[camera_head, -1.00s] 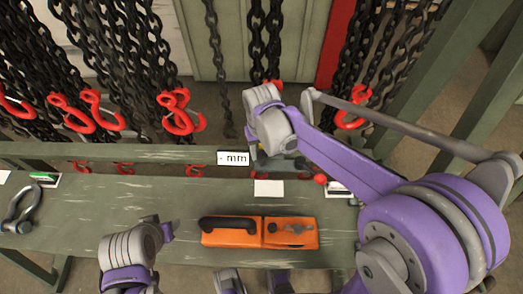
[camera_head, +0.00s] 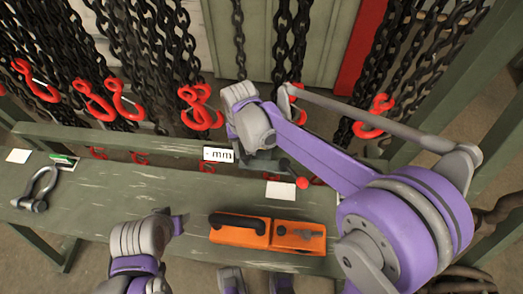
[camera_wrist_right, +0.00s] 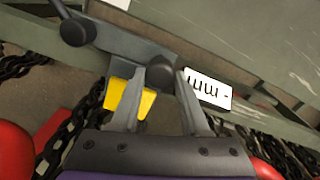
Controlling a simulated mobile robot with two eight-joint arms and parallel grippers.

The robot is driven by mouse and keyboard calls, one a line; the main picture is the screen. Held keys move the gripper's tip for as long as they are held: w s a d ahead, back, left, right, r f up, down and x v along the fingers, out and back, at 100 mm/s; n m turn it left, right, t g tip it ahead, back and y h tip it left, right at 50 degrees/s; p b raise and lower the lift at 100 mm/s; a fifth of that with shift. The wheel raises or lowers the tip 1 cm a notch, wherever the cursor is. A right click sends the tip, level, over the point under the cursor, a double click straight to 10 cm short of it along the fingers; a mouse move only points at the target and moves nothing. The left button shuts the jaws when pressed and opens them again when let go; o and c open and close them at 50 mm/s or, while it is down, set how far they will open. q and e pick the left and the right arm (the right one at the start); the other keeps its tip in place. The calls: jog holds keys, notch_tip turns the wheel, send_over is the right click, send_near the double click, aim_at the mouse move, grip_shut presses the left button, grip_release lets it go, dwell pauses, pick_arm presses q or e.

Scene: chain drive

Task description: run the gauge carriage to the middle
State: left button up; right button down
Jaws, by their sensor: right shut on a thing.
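The gauge carriage sits on the rail behind the bench; its white "mm" label (camera_head: 218,154) shows in the head view, beside my right gripper (camera_head: 258,158). In the right wrist view, my right gripper (camera_wrist_right: 157,80) is shut on a dark round knob (camera_wrist_right: 161,72).
An orange case (camera_head: 267,235) with a black handle lies on the green bench (camera_head: 110,190). A shackle (camera_head: 38,188) and white cards (camera_head: 280,190) lie there too. Chains with red hooks (camera_head: 200,107) hang behind the rail. The bench between shackle and label is mostly clear.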

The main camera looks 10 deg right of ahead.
jog(key=shift+w+a, duration=0.1)
jog(key=shift+c, duration=2)
grip_release()
notch_tip(320, 180, up, 11)
jog(key=p, duration=0.1)
jog(key=shift+f, duration=0.1)
